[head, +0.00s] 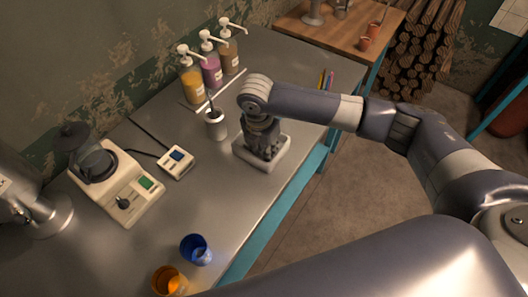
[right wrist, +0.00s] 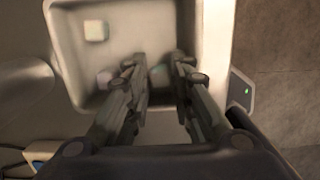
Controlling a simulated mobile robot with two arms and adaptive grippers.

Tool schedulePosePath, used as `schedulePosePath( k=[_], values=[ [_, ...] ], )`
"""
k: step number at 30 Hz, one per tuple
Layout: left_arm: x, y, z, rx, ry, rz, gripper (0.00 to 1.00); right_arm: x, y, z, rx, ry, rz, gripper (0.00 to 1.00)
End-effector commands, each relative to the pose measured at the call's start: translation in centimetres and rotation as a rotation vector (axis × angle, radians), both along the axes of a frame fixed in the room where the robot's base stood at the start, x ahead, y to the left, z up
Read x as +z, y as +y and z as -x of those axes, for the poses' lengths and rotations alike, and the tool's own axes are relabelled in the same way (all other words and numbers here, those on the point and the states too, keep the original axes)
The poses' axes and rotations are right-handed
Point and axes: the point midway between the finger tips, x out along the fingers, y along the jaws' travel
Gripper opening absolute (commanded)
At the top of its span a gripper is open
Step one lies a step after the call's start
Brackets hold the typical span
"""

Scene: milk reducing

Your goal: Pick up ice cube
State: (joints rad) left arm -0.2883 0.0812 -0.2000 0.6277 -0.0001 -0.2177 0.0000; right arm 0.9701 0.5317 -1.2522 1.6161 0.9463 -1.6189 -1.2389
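A pale square tray (head: 246,153) stands on the metal table in the head view, under my right gripper (head: 263,140). In the right wrist view, the tray (right wrist: 68,60) holds whitish ice cubes. One ice cube (right wrist: 96,31) lies near the upper left corner. Another pale cube (right wrist: 159,72) shows faintly between the fingertips, and one more (right wrist: 104,77) lies left of the left finger. My right gripper (right wrist: 155,65) points down into the tray with its fingers apart. Whether they touch the middle cube cannot be told. My left gripper is not in view.
A white cup (head: 216,128) with a stick stands left of the tray. Behind it are pump bottles (head: 212,70). A hotplate device (head: 118,190) and a small scale (head: 176,162) are at left. Blue (head: 196,250) and orange (head: 168,282) cups stand near the front edge.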

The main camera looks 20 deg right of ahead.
Motion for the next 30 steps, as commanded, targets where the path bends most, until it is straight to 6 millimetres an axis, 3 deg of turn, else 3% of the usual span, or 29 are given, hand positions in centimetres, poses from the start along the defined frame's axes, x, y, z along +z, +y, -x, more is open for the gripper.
schedulePosePath(
  k=[3,6,20,28,30],
  values=[
    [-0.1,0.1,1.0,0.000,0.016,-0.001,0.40,0.0,0.0,0.0,0.000,0.000,0.000,0.22],
    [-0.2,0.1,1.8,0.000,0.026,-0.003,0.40,0.0,0.0,0.0,0.000,0.000,0.000,0.09],
    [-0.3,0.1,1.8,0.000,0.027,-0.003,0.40,0.4,0.1,0.0,0.000,0.000,-0.001,0.08],
    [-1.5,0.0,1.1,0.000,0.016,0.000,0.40,3.3,0.1,-0.1,-0.001,-0.003,-0.003,0.08],
    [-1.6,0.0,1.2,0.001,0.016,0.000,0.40,3.5,-0.1,0.9,0.001,0.003,0.000,0.08]
  ],
)
